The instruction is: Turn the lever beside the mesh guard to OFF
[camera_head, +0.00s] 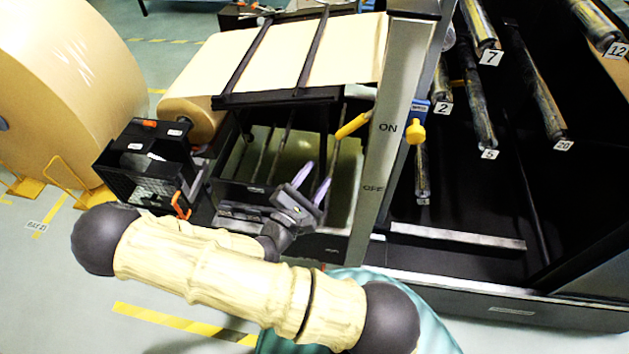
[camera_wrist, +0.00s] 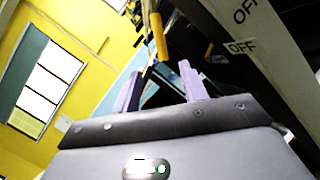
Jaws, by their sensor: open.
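A yellow lever handle (camera_head: 352,126) sticks out to the left of a grey post (camera_head: 372,210), level with the ON marking (camera_head: 387,127). The OFF marking (camera_head: 373,188) is lower on the post. My gripper (camera_head: 312,182) is open and empty, below and left of the handle, apart from it. In the wrist view the yellow handle (camera_wrist: 159,36) shows beyond the open fingers (camera_wrist: 160,88), roughly in line with the gap between them. An OFF label (camera_wrist: 241,47) is to its right. I cannot clearly make out the mesh guard.
A yellow knob (camera_head: 415,132) with a blue part is right of the post. A kraft paper web (camera_head: 300,55) runs above the machine's open bay. A black crate (camera_head: 145,165) stands at left, near a large paper roll (camera_head: 65,90). Numbered rollers (camera_head: 480,115) are at right.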

